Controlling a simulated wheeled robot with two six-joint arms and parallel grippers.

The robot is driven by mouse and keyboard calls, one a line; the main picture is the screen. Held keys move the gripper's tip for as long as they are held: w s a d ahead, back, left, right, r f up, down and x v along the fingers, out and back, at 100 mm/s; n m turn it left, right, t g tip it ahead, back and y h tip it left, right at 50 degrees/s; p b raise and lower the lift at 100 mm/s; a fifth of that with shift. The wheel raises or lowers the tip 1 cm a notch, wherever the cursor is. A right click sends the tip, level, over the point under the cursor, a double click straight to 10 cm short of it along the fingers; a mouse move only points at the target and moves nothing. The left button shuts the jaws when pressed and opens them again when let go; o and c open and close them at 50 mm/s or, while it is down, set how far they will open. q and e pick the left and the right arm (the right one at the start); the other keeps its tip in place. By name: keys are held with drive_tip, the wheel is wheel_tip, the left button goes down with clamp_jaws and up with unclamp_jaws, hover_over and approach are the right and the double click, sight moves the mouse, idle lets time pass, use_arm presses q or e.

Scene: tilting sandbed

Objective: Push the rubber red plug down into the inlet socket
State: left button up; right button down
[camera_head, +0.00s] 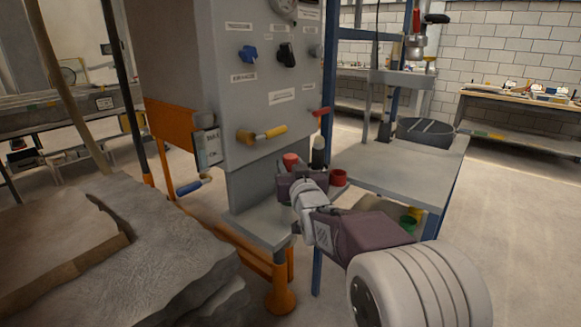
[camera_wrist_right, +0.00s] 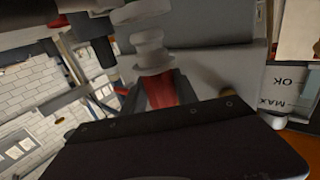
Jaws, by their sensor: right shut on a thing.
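My right gripper (camera_head: 294,176) is at the small ledge on the front of the grey cabinet. It is shut on the red plug (camera_head: 290,160), whose top shows above the fingers. In the right wrist view the plug (camera_wrist_right: 171,88) is red between the two dark fingers (camera_wrist_right: 163,90). A pale stepped fitting (camera_wrist_right: 152,50), which looks like the inlet socket, lies in line with the plug's far end. I cannot tell whether they touch or how deep the plug sits. In the head view my gripper hides that place. My left gripper is not in view.
A dark upright cylinder (camera_head: 319,154) and a red cup (camera_head: 338,177) stand close right of my gripper. The grey cabinet (camera_head: 258,95) with knobs and a yellow-handled valve (camera_head: 262,134) rises behind.

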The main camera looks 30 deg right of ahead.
drive_tip(key=shift+f, duration=0.15)
drive_tip(key=shift+f+b, duration=0.3)
drive_tip(key=shift+b, duration=0.2)
drive_tip(key=shift+f+b, duration=1.75)
drive_tip(key=shift+f, duration=0.05)
drive_tip(key=c, duration=0.9)
unclamp_jaws()
drive_tip(key=shift+o, duration=0.2)
drive_tip(key=p+v, duration=0.1)
drive_tip(key=v, duration=0.8)
drive_tip(key=shift+p, duration=0.35)
drive_tip(key=shift+r, duration=0.1)
